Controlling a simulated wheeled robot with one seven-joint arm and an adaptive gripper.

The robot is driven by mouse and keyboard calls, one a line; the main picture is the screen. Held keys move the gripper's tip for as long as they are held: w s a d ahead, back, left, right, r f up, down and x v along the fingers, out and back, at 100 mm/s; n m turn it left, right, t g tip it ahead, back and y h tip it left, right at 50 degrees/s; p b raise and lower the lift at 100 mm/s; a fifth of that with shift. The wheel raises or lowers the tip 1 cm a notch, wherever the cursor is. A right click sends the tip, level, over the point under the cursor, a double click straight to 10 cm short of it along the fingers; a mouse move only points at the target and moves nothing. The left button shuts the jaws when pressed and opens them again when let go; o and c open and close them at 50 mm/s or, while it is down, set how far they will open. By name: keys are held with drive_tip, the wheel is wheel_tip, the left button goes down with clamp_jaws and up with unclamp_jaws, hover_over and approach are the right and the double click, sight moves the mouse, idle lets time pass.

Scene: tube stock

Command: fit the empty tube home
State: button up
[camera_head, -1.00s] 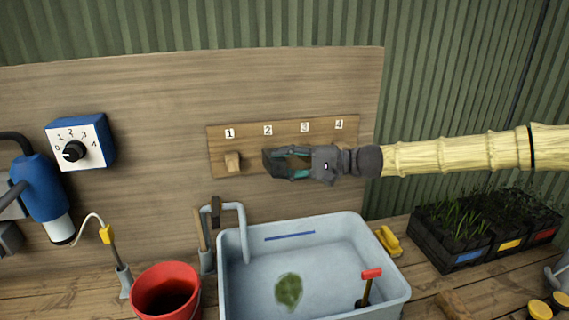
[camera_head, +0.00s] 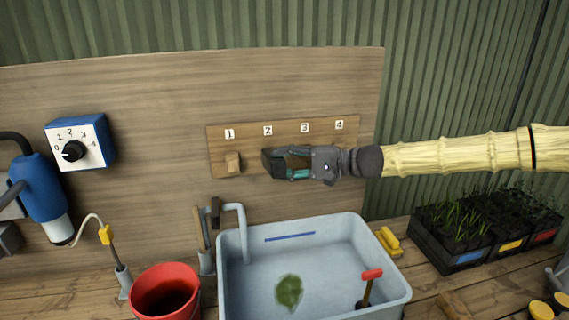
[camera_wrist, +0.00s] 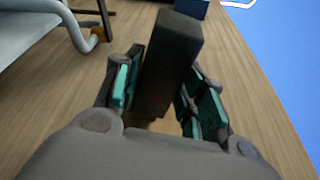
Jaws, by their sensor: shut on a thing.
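My gripper (camera_head: 290,163) is level in front of the numbered wooden board (camera_head: 225,148), below labels 2 and 3. In the wrist view its teal-padded fingers (camera_wrist: 158,98) are on both sides of a dark brown block (camera_wrist: 172,60) with a blackish end. The gripper is shut on this block. I cannot tell whether the block is also touching the board. A pale wooden peg (camera_head: 232,162) sticks out of the board under label 1. I cannot make out a tube for certain; the arm and gripper hide the board below labels 3 and 4.
A pale blue basin (camera_head: 385,260) stands below, with a bent pipe (camera_head: 243,225) at its left. A red bucket (camera_head: 165,290), a dial box (camera_head: 80,142) and a blue device (camera_head: 42,188) are at the left. Plant trays (camera_head: 465,258) stand at the right.

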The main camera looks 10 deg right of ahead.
sight(279, 170)
drive_tip(key=shift+s, duration=0.1)
idle(0.3)
drive_tip(key=shift+s+r, duration=0.15)
drive_tip(key=shift+s, duration=0.6)
drive_tip(key=shift+s+r, duration=0.15)
drive_tip(key=shift+s, duration=0.55)
drive_tip(key=shift+s, duration=0.1)
drive_tip(key=shift+s+r+p, duration=0.25)
drive_tip(key=shift+s+p, duration=0.1)
drive_tip(key=shift+s, duration=0.8)
drive_tip(key=shift+s, duration=0.2)
drive_tip(key=s, duration=0.2)
drive_tip(key=s+r+p, duration=0.1)
drive_tip(key=s, duration=0.2)
drive_tip(key=shift+r, duration=0.1)
idle(0.6)
